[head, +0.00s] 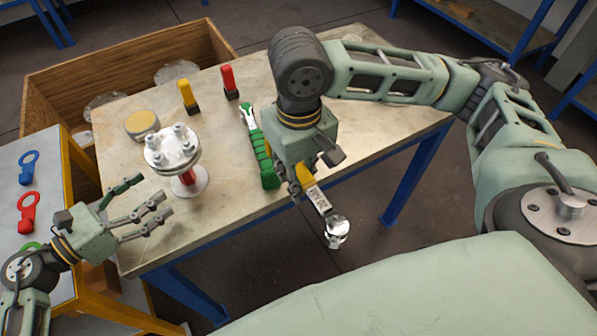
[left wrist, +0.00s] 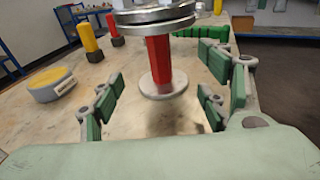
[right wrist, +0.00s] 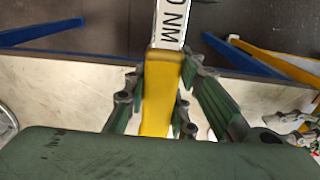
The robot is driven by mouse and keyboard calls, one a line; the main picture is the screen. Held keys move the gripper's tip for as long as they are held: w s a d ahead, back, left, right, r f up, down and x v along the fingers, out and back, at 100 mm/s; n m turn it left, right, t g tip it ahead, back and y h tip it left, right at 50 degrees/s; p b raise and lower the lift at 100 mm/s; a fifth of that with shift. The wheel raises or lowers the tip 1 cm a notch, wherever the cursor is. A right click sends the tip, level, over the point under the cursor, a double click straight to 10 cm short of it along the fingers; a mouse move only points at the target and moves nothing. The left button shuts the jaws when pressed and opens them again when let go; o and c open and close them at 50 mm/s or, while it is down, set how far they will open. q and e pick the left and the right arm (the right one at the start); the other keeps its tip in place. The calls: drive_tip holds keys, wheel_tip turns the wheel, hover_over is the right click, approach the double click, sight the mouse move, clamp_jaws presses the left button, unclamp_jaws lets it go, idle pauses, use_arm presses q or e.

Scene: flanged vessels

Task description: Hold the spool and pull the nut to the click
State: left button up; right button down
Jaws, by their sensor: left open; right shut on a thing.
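The spool has a red body (head: 187,177) between a round base and a grey bolted top flange (head: 172,147) with several nuts. It stands upright near the table's left front. The red body also shows in the left wrist view (left wrist: 159,62). My left gripper (head: 152,194) is open beside the spool, fingers pointing at it and apart from it. My right gripper (head: 299,187) is shut on the yellow handle (right wrist: 160,92) of a torque wrench. The wrench's labelled shaft (head: 319,200) and shiny head (head: 337,231) hang past the table's front edge. The handle's far end is hidden.
A green-handled wrench (head: 265,163) lies between the spool and my right gripper. A yellow tin (head: 142,123) and yellow (head: 187,94) and red (head: 229,80) upright pieces stand behind. A wooden crate (head: 60,95) is behind left. A side table (head: 45,175) holds coloured tags.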

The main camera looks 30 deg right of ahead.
use_arm(q)
drive_tip(key=p+x, duration=0.1)
drive_tip(key=x, duration=0.2)
drive_tip(key=shift+w+d+r, duration=0.1)
drive_tip(key=shift+w+d, duration=0.1)
drive_tip(key=shift+d, duration=0.2)
use_arm(e)
drive_tip(key=shift+r, duration=0.75)
use_arm(q)
drive_tip(key=b+x, duration=0.1)
drive_tip(key=x, duration=0.2)
drive_tip(key=shift+s, duration=0.1)
use_arm(e)
drive_tip(key=shift+f, duration=0.6)
use_arm(q)
drive_tip(key=shift+x, duration=0.8)
use_arm(e)
drive_tip(key=shift+f, duration=0.2)
use_arm(q)
drive_tip(key=c, duration=1.6)
